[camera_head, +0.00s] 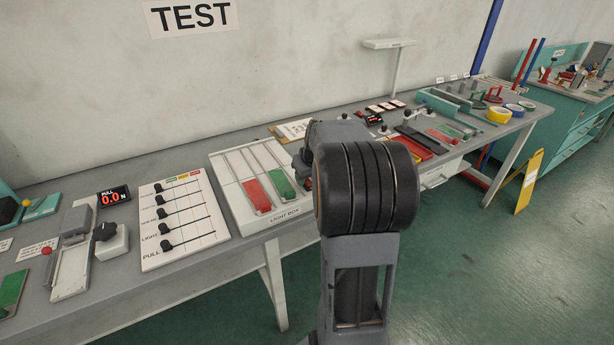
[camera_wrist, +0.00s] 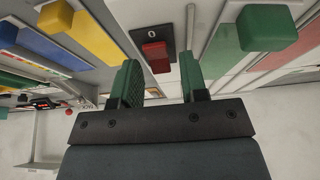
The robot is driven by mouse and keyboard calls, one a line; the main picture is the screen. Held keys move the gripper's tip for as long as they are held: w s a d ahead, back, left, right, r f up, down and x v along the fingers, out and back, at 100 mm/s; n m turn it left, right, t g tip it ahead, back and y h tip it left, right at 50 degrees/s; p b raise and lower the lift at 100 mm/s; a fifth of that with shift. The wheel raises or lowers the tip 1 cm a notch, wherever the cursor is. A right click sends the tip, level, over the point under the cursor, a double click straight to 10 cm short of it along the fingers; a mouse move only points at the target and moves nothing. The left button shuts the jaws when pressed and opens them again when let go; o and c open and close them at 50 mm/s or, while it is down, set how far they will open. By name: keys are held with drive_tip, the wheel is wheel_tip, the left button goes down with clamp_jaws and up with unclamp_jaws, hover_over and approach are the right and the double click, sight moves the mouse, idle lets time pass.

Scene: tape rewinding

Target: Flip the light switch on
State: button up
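A red switch (camera_wrist: 155,55) on a dark plate marked "0" shows in the upper middle of the wrist view; I take it to be the light switch. My gripper (camera_wrist: 158,82) is open and empty, its two green-padded fingers on either side of the switch in the picture. Whether they touch it cannot be told. In the head view, my arm hides the gripper and the switch. A white box labelled "LIGHT BOX" (camera_head: 285,217) stands just left of my arm on the bench.
In the wrist view, a green block (camera_wrist: 263,27) is right of the switch and a yellow block (camera_wrist: 56,17) left of it. In the head view, a slider panel (camera_head: 178,222) lies left of the light box. A post with a small shelf (camera_head: 390,43) rises behind the bench.

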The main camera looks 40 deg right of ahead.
clamp_jaws()
drive_tip(key=r+g+p, duration=0.1)
drive_tip(key=p, duration=0.1)
drive_tip(key=shift+w+p, duration=0.1)
drive_tip(key=shift+p, duration=0.3)
drive_tip(key=shift+w+g+p, duration=0.1)
drive_tip(key=shift+g+p, duration=0.3)
drive_tip(key=shift+p, duration=0.6)
drive_tip(key=g+p, duration=0.1)
drive_tip(key=p, duration=0.1)
drive_tip(key=g+p, duration=0.1)
drive_tip(key=p, duration=0.1)
drive_tip(key=shift+w+f+y, duration=0.2)
drive_tip(key=shift+w+y, duration=0.05)
drive_tip(key=shift+y, duration=0.05)
drive_tip(key=shift+w+d+f+g+p, duration=0.1)
drive_tip(key=shift+f+g+p, duration=0.25)
drive_tip(key=shift+g+p, duration=0.3)
drive_tip(key=shift+o, duration=0.8)
unclamp_jaws()
drive_tip(key=shift+r, duration=0.1)
wheel_tip(320, 180, up, 14)
drive_tip(key=shift+w+f+b, duration=0.2)
drive_tip(key=shift+w+b, duration=0.05)
drive_tip(key=shift+b, duration=0.05)
